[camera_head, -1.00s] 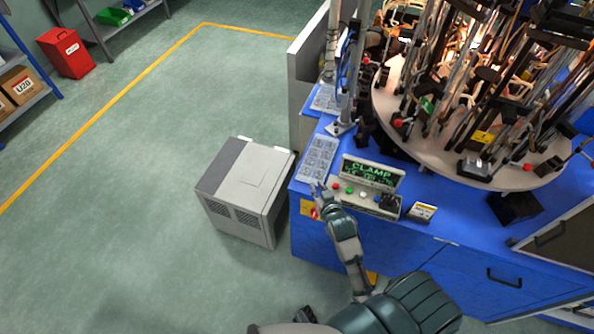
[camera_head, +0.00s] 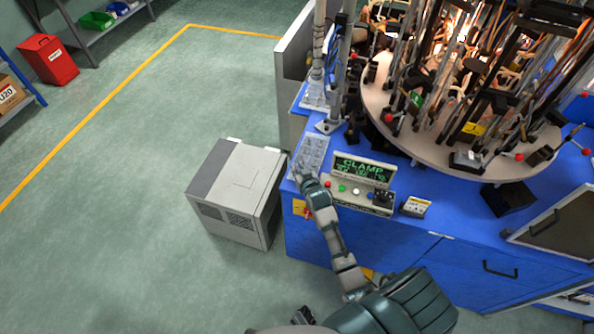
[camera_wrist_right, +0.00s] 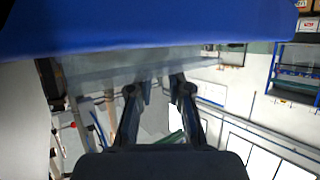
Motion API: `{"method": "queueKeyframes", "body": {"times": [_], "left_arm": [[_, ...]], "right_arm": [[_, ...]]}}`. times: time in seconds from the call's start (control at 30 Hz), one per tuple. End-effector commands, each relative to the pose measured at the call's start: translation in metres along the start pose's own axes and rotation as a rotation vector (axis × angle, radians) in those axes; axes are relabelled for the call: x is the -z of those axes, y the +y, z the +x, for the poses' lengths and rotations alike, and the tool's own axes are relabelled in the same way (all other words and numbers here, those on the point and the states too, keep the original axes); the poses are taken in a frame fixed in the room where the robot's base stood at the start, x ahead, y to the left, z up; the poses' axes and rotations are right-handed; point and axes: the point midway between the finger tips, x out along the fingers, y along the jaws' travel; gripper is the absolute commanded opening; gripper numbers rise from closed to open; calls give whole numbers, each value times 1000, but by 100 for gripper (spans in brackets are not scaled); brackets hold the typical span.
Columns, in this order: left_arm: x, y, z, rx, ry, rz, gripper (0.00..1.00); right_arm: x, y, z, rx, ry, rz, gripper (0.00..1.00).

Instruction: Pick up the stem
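A pale, see-through tray (camera_head: 310,150) lies on the blue bench's front left corner, with small clear shapes in it too fine to tell apart. I cannot single out a stem. My right gripper (camera_head: 299,172) is at the tray's near edge, left of the control panel. In the right wrist view the two dark fingers (camera_wrist_right: 156,92) stand apart, with nothing clearly held between them. A see-through sheet-like surface (camera_wrist_right: 90,68) shows beyond the fingertips.
A control panel reading CLAMP (camera_head: 362,169) stands right of my right arm. A large round turntable (camera_head: 440,150) full of rods and lit burners fills the bench's back. Upright posts (camera_head: 342,80) stand behind the tray. A grey cabinet (camera_head: 235,190) stands on the floor to the left.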

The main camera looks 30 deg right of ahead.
Motion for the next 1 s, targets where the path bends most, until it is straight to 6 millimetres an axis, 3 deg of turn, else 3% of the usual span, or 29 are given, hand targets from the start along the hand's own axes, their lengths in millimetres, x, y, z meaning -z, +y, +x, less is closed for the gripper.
{"method": "queueKeyframes", "body": {"times": [0.07,0.17,0.63,1.0], "left_arm": [[0,0,0,0,-1,0,0],[-1,0,0,0,-2,0,0],[-3,0,-1,0,-2,0,0],[-37,1,7,-2,-20,3,0]], "right_arm": [[0,0,0,0,0,0,18],[0,0,0,0,0,0,0],[3,0,-2,0,-3,1,0],[71,0,-29,0,4,1,0]]}}
